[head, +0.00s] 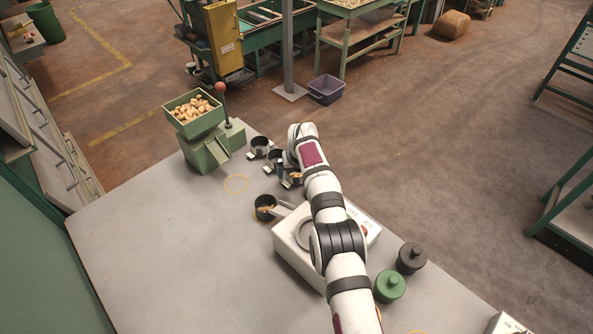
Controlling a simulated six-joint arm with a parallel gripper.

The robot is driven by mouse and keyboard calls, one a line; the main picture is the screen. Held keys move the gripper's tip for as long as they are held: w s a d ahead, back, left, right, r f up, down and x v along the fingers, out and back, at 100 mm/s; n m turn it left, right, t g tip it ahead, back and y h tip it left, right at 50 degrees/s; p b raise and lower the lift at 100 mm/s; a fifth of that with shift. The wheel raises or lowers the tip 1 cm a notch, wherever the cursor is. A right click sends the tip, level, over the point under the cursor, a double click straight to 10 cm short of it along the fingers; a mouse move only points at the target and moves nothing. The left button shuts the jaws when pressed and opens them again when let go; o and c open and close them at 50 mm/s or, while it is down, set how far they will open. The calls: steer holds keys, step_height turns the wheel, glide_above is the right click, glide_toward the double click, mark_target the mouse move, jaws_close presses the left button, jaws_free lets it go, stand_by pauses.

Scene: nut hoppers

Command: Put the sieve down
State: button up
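My arm reaches over the table from the bottom of the head view, and its wrist bends down near the row of small dark cups. My gripper's fingers are hidden behind the wrist, so whether they hold anything does not show. I cannot pick out the sieve for certain. A dark round cup (264,205) with brown pieces in it stands left of the white box, with a pale grey strip or handle at its right side. Another dark cup (292,181), with some nuts showing, is right beside the wrist.
A green hopper (196,117) full of nuts stands at the table's back edge, beside a red-knobbed lever (221,91). A white box (290,243) and green and black lidded jars (390,287) (411,259) flank my arm. The left tabletop is clear.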

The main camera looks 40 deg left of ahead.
steer(key=shift+r, duration=0.15)
steer(key=shift+r, duration=0.3)
steer(key=v, duration=1.2)
steer(key=w+d+r+m+h, duration=0.1)
steer(key=d+r+m, duration=0.3)
steer(key=d, duration=0.9)
steer(key=d+r+m+h, duration=0.1)
steer(key=d+r+m, duration=0.35)
steer(key=d, duration=0.75)
steer(key=s+d+r+m+g, duration=0.1)
steer(key=s+d+r+m, duration=0.1)
steer(key=s+d, duration=0.55)
steer(key=s+d+r+m+g, duration=0.1)
steer(key=s+d+r+m, duration=0.1)
steer(key=s+d, duration=0.55)
steer(key=s+d+f+m, duration=0.4)
steer(key=s+d, duration=0.2)
steer(key=s, duration=0.3)
steer(key=shift+s+d+g, duration=0.15)
steer(key=shift+s+g, duration=0.2)
steer(key=shift+g, duration=0.05)
